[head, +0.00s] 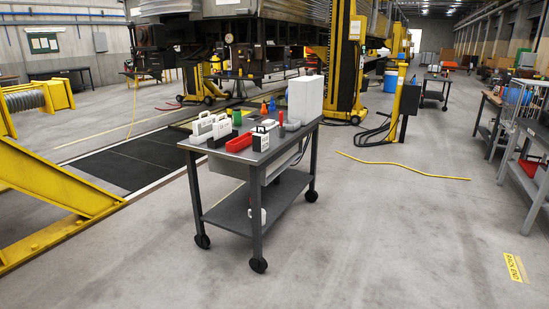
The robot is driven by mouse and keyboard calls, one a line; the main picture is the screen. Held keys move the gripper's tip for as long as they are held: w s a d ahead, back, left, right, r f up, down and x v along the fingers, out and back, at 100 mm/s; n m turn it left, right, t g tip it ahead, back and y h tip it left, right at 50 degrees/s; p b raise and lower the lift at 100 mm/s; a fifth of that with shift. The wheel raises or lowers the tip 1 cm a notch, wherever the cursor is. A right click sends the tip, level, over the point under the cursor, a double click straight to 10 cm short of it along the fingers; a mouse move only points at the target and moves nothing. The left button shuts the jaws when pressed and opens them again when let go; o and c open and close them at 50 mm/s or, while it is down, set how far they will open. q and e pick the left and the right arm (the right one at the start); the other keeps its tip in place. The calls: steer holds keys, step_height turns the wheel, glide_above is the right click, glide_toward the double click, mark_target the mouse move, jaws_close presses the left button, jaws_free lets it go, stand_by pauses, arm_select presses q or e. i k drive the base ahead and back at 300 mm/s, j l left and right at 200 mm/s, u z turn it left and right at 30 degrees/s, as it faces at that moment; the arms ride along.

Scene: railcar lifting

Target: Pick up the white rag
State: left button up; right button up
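I cannot make out a white rag for certain. A small white object (258,215) shows at the lower shelf of the grey wheeled cart (246,221); it is too small to tell whether it is cloth. The cart stands near the middle of the head view. Its top holds several white items, among them white cases with handles (209,128) at the left and a big white box (305,98) at the back right. Neither of my grippers is in view.
On the cart top are a red tray (241,142), a black-and-white case (260,140) and small coloured items. A yellow frame (55,195) stands at the left. The floor in front and right is clear.

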mark_target(269, 122)
steer(key=i, duration=1.25)
steer(key=i+u, duration=0.1)
steer(key=i, duration=1.15)
steer(key=i+l, duration=0.4)
steer(key=i+l+u, duration=0.1)
steer(key=i+l, duration=0.3)
steer(key=l, duration=0.2)
steer(key=i+l, duration=0.35)
steer(key=l, duration=0.15)
steer(key=i+u, duration=0.05)
